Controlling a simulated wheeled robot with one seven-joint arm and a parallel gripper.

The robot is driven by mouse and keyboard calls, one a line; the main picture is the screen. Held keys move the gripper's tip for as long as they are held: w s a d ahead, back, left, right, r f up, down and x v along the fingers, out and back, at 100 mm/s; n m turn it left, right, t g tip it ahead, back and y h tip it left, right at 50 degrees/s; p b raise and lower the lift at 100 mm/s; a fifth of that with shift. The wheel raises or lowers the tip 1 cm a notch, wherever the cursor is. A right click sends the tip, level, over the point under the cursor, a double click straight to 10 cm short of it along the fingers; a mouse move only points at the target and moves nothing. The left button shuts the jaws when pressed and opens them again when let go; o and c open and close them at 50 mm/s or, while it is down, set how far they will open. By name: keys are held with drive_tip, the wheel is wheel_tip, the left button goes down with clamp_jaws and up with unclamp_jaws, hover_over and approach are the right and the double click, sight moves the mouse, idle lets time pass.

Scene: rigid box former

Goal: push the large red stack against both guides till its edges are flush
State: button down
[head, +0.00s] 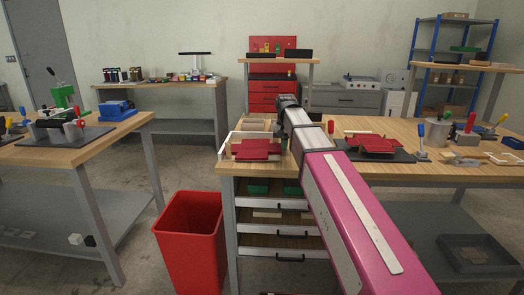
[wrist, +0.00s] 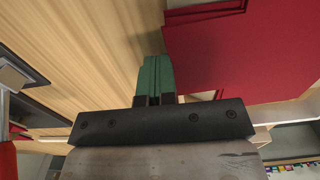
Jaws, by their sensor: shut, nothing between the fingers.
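A red stack (head: 258,149) of flat sheets lies near the left end of the right-hand table, beside pale guide strips (head: 222,143). Its sheets are offset, with uneven edges. A second red stack (head: 375,143) lies on a dark mat farther right. In the wrist view, red sheets (wrist: 240,50) fill the upper right, with staggered edges. My gripper (wrist: 156,62) has green fingers, shut together and empty, over bare wood just left of these sheets. I cannot tell whether they touch.
A red handle (head: 331,127) stands by the dark mat (head: 408,156). A grey cylinder (head: 436,133) and several coloured handles are farther right. A red bin (head: 190,240) stands on the floor left of the drawers. Bare wood (wrist: 90,60) shows left of my fingers.

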wheel_tip(320, 180, up, 8)
drive_tip(key=d, duration=0.1)
idle(0.9)
